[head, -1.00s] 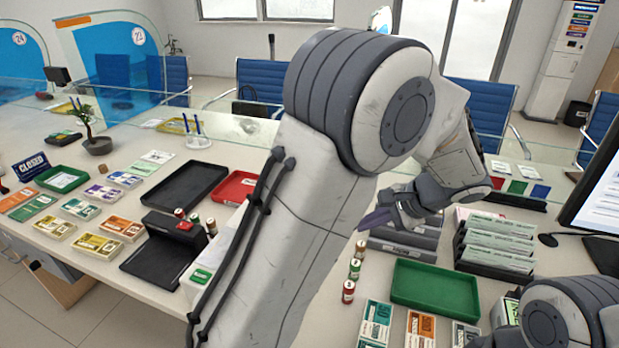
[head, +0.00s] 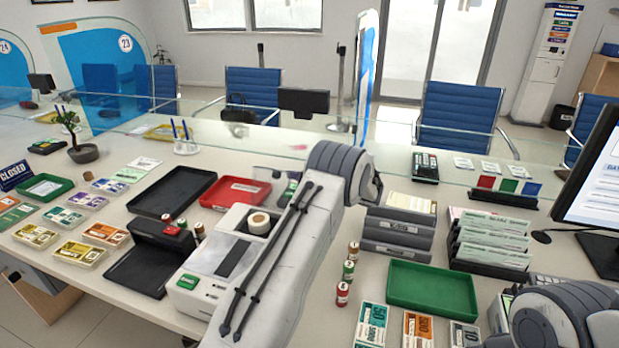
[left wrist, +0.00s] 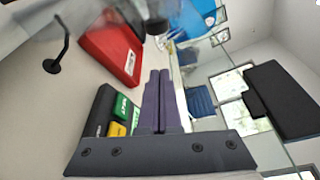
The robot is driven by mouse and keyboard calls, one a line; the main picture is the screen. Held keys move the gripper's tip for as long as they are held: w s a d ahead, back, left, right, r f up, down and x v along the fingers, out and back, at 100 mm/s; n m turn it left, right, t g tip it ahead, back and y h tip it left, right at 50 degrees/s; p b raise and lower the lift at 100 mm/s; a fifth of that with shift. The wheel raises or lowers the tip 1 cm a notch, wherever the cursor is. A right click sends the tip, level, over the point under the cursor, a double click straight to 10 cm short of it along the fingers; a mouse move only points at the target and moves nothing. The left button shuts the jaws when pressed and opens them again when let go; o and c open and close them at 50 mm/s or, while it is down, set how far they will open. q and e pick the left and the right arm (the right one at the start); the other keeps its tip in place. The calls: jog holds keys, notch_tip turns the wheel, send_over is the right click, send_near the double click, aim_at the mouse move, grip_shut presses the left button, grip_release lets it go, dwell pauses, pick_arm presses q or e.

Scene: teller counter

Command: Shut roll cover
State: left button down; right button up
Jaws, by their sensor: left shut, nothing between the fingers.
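The printer (head: 219,258) stands left of my left arm in the head view, its paper roll (head: 258,222) exposed in an open well. A blurred translucent panel (left wrist: 85,18) at the top of the left wrist view may be the same cover. My left gripper (left wrist: 160,78) shows there with its purple fingers shut and empty. My right gripper is not in view.
A red tray (head: 234,203) and black tray (head: 158,205) lie behind and left of the printer. Coin rolls (head: 348,270) and a green tray (head: 388,289) stand right of my arm.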

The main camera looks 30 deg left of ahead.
aim_at(286, 176)
pick_arm(q)
jog(key=shift+s+a+r+p, duration=0.3)
jog(key=shift+s+a, duration=0.1)
jog(key=shift+s, duration=0.25)
jog(key=shift+s+a+r+p, duration=0.3)
jog(key=shift+s+a, duration=0.05)
jog(key=shift+s, duration=0.25)
jog(key=shift+s+d+r, duration=0.1)
jog(key=shift+s, duration=0.35)
